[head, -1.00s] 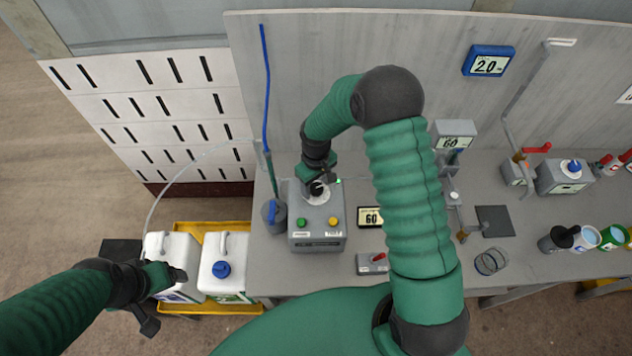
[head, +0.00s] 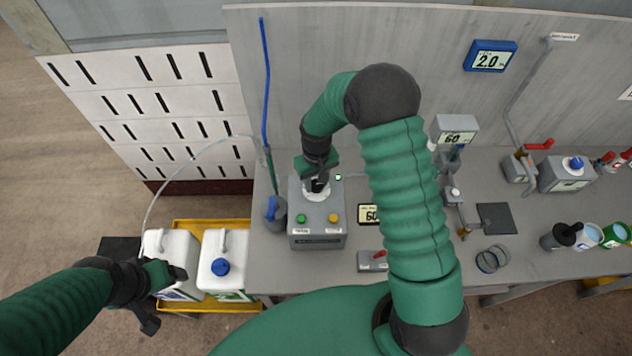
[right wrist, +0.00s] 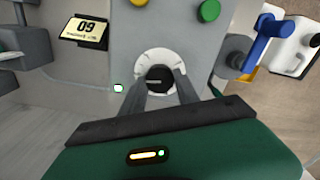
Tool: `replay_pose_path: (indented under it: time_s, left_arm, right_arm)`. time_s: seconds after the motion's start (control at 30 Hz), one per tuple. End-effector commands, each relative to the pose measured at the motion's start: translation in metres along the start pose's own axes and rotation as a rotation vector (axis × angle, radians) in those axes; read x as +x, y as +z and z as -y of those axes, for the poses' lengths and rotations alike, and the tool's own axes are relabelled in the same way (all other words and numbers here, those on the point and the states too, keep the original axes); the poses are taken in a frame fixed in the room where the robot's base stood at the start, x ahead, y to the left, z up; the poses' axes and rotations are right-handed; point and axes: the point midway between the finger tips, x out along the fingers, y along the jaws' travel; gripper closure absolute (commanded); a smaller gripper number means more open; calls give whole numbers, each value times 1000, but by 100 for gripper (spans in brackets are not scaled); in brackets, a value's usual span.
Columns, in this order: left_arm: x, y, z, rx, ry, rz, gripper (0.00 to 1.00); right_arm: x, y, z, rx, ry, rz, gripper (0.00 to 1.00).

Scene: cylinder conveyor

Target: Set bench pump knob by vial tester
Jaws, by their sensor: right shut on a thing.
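The bench pump (head: 318,242) is a grey box with a green and a yellow button, at the left of the bench. Its black knob (right wrist: 157,74) sits in a white dial ring (right wrist: 149,61) in the right wrist view. My right gripper (right wrist: 158,82) is shut on the knob, one finger on each side; in the head view it (head: 318,186) covers most of the knob. A small display (head: 368,214) right of the pump reads 60. My left gripper (head: 174,274) is over the left white canister (head: 168,246); its jaws are unclear. I cannot tell which device is the vial tester.
A blue-framed wall display (head: 490,56) reads 2.0. A grey display box (head: 455,130) reads 60. A blue-handled valve (head: 276,214) stands close left of the pump. A red-switch box (head: 372,261) lies in front. A dark pad (head: 496,218) is at right.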

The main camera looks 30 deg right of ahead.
Motion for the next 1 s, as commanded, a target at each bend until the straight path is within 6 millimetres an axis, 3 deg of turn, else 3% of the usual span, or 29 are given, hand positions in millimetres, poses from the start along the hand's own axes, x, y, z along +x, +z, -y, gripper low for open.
replay_pose_path:
  time_s: [0.2,0.23,0.4,0.77,0.87,1.0]
  left_arm:
    - [-1,0,0,0,0,0,24]
    - [-1,0,0,0,0,0,24]
    - [-1,0,0,0,0,0,24]
    - [2,0,0,0,0,0,24]
    - [8,2,0,0,0,0,24]
    - [19,4,0,0,0,0,24]
  right_arm:
    - [-1,0,0,2,0,0,100]
    - [-1,0,0,2,0,0,61]
    - [-1,0,0,1,0,0,41]
    - [-7,-1,0,0,0,-2,41]
    - [-23,-2,0,0,0,-5,41]
    - [-62,-2,0,1,1,-9,41]
